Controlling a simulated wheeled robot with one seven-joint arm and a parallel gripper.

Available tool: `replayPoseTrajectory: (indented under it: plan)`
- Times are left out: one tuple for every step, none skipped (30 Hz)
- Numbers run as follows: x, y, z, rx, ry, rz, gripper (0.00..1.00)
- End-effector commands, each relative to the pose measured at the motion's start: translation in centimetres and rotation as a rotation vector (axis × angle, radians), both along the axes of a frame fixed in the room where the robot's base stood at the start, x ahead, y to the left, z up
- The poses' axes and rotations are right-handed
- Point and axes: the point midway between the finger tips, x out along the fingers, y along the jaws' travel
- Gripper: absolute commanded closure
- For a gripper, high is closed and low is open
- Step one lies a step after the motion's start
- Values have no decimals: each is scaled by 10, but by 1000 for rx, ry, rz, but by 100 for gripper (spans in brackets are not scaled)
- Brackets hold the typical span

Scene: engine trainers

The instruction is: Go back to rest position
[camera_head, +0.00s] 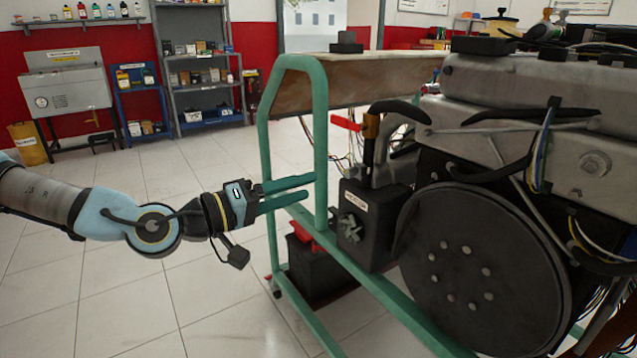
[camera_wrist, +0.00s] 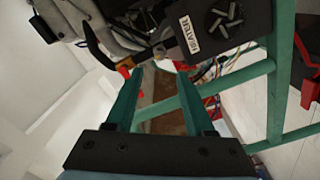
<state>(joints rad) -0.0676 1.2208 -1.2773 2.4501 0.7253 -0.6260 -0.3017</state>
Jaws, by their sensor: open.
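My gripper (camera_head: 312,188) is at the end of my blue and grey arm, left of the engine trainer. Its two green fingers are apart with nothing between them, and they point right at the green frame (camera_head: 321,150). In the head view the fingertips overlap the frame's upright post; I cannot tell if they touch it.
The engine trainer (camera_head: 480,240) fills the right side. A black battery-like box (camera_head: 315,272) sits low inside its frame. A metal shelf (camera_head: 205,75) and a grey sink-like cabinet (camera_head: 68,90) stand at the back wall. The tiled floor (camera_head: 130,300) at left is clear.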

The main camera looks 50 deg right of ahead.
Motion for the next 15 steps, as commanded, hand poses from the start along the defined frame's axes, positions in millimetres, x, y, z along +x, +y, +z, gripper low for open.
replayPoseTrajectory:
  plan:
    - [2,5,0,0,0,2,46]
    - [2,7,0,0,0,1,46]
    - [3,9,0,0,-1,0,46]
    - [3,10,0,0,-1,0,46]
    - [3,11,0,0,-1,0,46]
    - [3,12,0,0,-1,0,46]
    - [3,12,0,0,-1,0,46]
    - [3,12,0,0,-1,0,46]
    - [3,12,0,0,-1,-1,46]
    - [3,12,0,0,-1,-1,46]
    - [3,12,0,0,-1,-1,46]
    - [3,12,0,0,-1,-1,46]
    - [3,12,0,0,-1,-1,46]
    - [3,12,0,0,-1,-1,46]
    - [3,12,0,0,-1,-1,46]
